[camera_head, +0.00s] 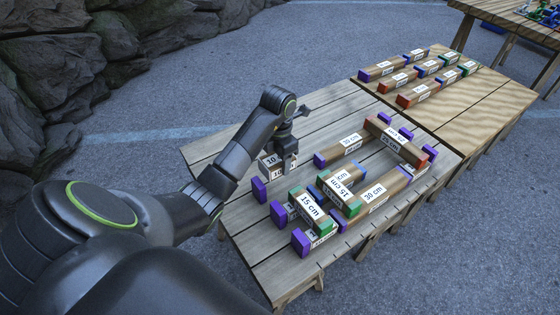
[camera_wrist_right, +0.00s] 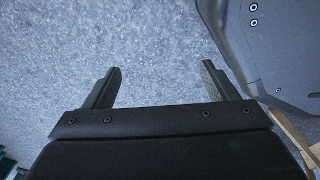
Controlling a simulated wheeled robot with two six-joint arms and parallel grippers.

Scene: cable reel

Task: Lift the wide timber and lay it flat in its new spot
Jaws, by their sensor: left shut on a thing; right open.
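My left gripper (camera_head: 284,160) points down over the near wooden table and is shut on a short timber labelled 10 (camera_head: 268,163). The gripper hides part of this timber, and I cannot tell whether it touches the table. I cannot tell from the labels which piece is the wide timber. A timber with orange ends (camera_head: 396,142) lies across the far part of this group. My right gripper (camera_wrist_right: 162,70) is open and empty above grey ground in the right wrist view.
Bare planks (camera_head: 225,150) lie left of the gripper. A second table (camera_head: 470,100) adjoins at the right, with rows of colour-ended timbers and a clear right part. Rocks (camera_head: 60,70) rise at the left.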

